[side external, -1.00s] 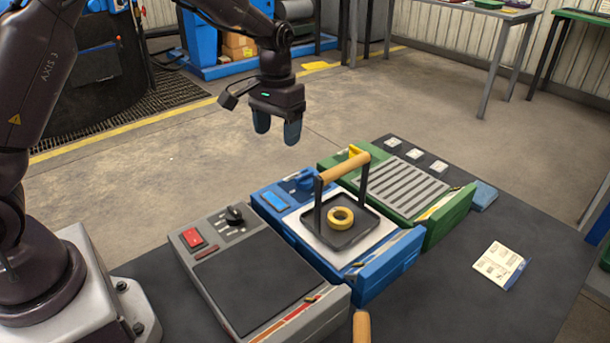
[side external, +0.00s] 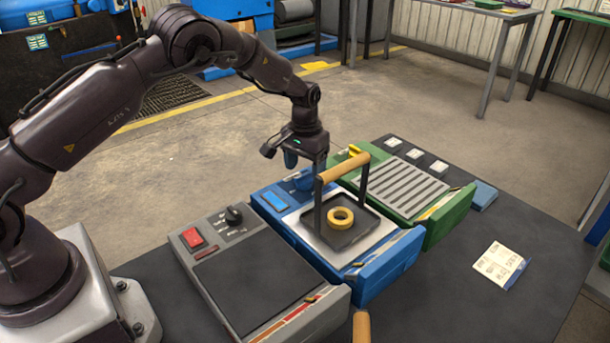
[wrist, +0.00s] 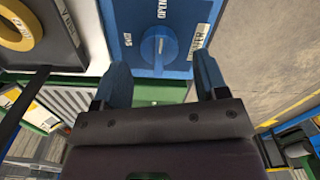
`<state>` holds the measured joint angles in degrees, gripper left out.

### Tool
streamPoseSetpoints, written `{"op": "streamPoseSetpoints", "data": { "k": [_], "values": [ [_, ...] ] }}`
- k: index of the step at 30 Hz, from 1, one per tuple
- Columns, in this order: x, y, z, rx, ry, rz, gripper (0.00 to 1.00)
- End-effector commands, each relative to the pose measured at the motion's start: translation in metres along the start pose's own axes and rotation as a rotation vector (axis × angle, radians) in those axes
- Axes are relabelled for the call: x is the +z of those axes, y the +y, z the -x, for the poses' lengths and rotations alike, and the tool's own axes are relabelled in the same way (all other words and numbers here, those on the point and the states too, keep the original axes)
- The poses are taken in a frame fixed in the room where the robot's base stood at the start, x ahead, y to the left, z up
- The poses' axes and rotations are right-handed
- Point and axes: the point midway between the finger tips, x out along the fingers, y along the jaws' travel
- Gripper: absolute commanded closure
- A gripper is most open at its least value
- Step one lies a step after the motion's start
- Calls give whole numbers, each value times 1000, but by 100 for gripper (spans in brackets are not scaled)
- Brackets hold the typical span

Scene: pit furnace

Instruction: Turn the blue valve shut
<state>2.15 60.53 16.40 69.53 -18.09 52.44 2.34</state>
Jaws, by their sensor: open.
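The blue valve (wrist: 158,47) is a round knob on the blue unit's top panel in the wrist view. Its white mark points roughly toward the OPEN label, with SHUT to the left. In the side view the valve (side external: 302,183) sits at the back of the blue unit (side external: 384,268), partly hidden by my gripper. My gripper (side external: 305,168) is open just above it, fingers pointing down. In the wrist view my gripper's fingertips (wrist: 162,66) are on either side of the knob's near end, with gaps; I cannot tell if they are down at its height.
A dark tray (side external: 355,233) with a tall wooden handle and a yellow ring (side external: 340,218) stands on the blue unit, close to my gripper. A grey unit (side external: 258,282) is to the left and a green unit (side external: 405,185) to the right. Open floor lies behind.

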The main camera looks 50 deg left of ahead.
Motion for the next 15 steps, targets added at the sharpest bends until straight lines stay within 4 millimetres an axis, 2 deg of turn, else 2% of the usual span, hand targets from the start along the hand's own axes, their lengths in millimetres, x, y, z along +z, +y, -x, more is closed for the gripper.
{"op": "streamPoseSetpoints", "data": {
  "k": [1,6,15],
  "values": [
    [0,0,-9,-1,-1,0,33],
    [0,0,-25,-1,2,0,33],
    [0,0,-29,0,2,1,33]
  ]
}}
